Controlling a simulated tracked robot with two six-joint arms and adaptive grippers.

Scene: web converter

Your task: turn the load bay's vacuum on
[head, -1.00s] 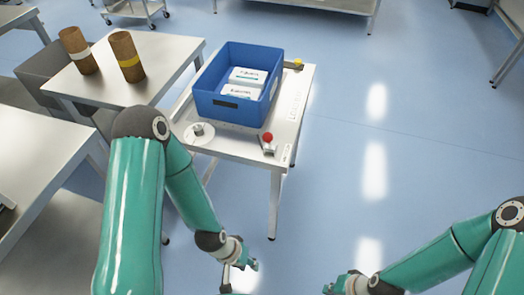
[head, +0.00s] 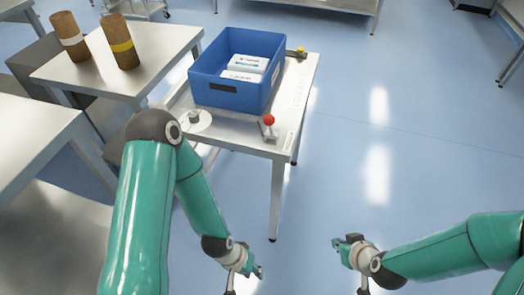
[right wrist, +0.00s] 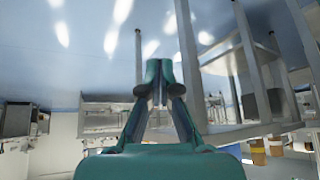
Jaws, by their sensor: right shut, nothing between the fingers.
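The small metal table has lettering too small to read on its right edge (head: 297,98). A lever with a red ball knob (head: 269,120) stands up at its near right corner. A round knob on a white disc (head: 195,120) sits at its near left. A small yellow-topped part (head: 300,51) is at the far right corner. I cannot tell which control is the vacuum's. My left gripper (head: 258,271) hangs low in front of the table, its fingers unclear. My right gripper (head: 339,243) is shut and empty, right of the table and apart from it; its closed fingers (right wrist: 158,75) show in the right wrist view.
A blue bin (head: 225,93) holding white boxes (head: 245,66) takes up most of the tabletop. A side table (head: 150,50) with two brown rolls stands to the left, and another table (head: 35,145) is nearer. The blue floor on the right is clear.

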